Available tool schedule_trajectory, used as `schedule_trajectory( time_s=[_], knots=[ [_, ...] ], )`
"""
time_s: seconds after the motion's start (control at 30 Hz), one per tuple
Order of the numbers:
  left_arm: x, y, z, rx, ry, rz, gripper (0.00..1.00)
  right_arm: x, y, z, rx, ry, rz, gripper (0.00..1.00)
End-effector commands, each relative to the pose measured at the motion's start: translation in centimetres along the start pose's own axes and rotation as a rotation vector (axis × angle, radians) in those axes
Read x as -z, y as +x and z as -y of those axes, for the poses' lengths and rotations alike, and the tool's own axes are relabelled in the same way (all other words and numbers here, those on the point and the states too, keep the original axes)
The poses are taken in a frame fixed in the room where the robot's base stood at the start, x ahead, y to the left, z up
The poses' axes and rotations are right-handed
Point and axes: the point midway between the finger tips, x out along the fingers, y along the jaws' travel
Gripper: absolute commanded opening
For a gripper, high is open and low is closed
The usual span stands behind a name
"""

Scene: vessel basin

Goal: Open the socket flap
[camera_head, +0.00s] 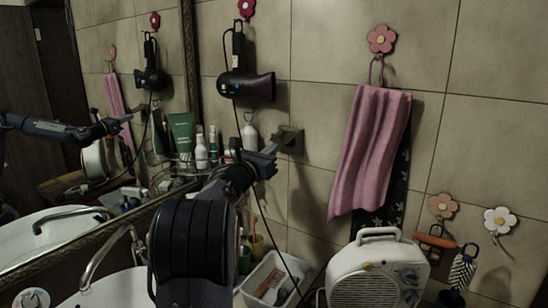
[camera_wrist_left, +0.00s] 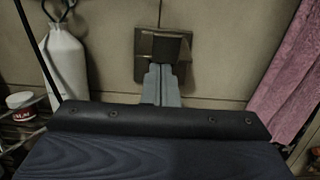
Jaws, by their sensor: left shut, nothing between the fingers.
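The socket (camera_head: 290,139) is a dark brownish square fitting on the tiled wall, right of the hair dryer. It also shows in the left wrist view (camera_wrist_left: 145,48), where its flap (camera_wrist_left: 172,47) looks tilted out from the plate; how far it stands open I cannot tell. My left gripper (camera_head: 271,150) is shut and empty, its grey fingers pointing at the socket. In the left wrist view the fingertips (camera_wrist_left: 160,70) are at the flap's lower edge and overlap it; contact is not clear. My right gripper is not in view.
A hair dryer (camera_head: 246,85) hangs left of the socket, its cord running down past my arm. A white bottle (camera_wrist_left: 67,60) hangs left of the socket. A pink towel (camera_head: 369,150) hangs to the right. A white heater (camera_head: 378,275) and a white tray (camera_head: 270,278) stand below.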

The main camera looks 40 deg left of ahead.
Motion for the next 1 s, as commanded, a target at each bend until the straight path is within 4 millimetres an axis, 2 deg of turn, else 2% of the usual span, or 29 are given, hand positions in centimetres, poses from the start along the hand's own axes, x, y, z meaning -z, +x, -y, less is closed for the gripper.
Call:
schedule_trajectory(
  time_s=[0.03, 0.1, 0.5, 1.0],
  knots=[
    [-1.3, -0.1, 0.0, 0.001, 0.003, -0.035, 0.00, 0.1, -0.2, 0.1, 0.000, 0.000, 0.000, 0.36],
    [-2.0, -0.1, -0.1, -0.001, 0.005, -0.102, 0.00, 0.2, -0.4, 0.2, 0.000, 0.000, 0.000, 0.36],
    [-4.8, 0.3, 0.0, 0.000, 0.002, -0.100, 0.00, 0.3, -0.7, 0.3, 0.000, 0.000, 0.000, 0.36],
    [-6.9, 1.3, 0.0, 0.001, 0.001, -0.102, 0.00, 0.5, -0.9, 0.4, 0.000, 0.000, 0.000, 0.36]
  ],
)
